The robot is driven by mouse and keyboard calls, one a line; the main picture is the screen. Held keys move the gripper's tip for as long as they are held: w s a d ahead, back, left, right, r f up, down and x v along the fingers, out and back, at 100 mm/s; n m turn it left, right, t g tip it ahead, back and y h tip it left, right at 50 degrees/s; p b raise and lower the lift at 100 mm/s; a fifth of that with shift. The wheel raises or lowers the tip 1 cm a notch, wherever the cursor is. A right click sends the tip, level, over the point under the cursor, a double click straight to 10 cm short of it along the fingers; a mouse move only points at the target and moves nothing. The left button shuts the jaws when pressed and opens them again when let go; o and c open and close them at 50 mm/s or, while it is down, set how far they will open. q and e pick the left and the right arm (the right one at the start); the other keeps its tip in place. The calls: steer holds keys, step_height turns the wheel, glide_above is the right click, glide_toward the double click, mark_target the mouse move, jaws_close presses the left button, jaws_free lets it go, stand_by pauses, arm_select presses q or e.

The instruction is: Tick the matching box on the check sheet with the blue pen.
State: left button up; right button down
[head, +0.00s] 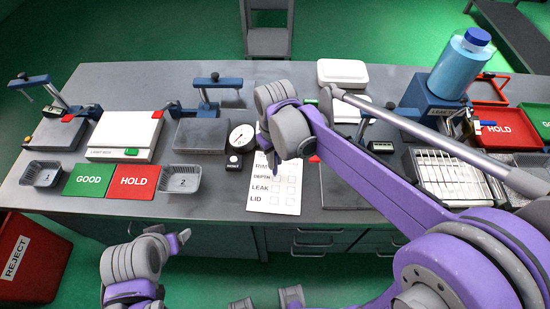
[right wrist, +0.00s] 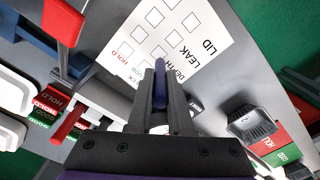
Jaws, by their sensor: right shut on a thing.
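The white check sheet (head: 268,203) lies on the bench, with rows including DEPTH, LEAK and LID and empty-looking boxes. My right gripper (right wrist: 160,85) is shut on the blue pen (right wrist: 160,92), whose blue shaft shows between the fingers. In the head view my right wrist covers the sheet's upper part. My left gripper (head: 178,241) hangs in front of the bench, away from the sheet; its jaw state is unclear.
Foil trays numbered 1 (head: 44,174) and 2 (head: 180,178) flank the GOOD (head: 89,180) and HOLD (head: 134,181) mats. A round dial gauge (head: 241,138) stands left of the sheet. Test stations line the back. A red REJECT bin (head: 32,257) stands at front left.

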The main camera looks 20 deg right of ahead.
arm_select(q)
steer(key=shift+s+f, duration=0.1)
steer(key=shift+f, duration=0.15)
arm_select(e)
steer(key=shift+f, duration=0.35)
steer(key=shift+s+d, duration=0.1)
steer(key=shift+s, duration=0.25)
stand_by(1.1)
arm_select(q)
steer(key=shift+f+b, duration=0.1)
steer(key=shift+b, duration=0.2)
arm_select(e)
steer(key=shift+w+d, duration=0.3)
steer(key=shift+d, duration=0.15)
stand_by(1.0)
arm_select(q)
steer(key=r+p, duration=0.1)
steer(key=w+r+p, duration=0.1)
steer(key=r, duration=0.1)
steer(key=r+p, duration=0.1)
steer(key=shift+w+r, duration=0.2)
steer(key=shift+w, duration=0.2)
arm_select(e)
step_height(320, 180, up, 6)
arm_select(q)
steer(key=shift+s, duration=0.1)
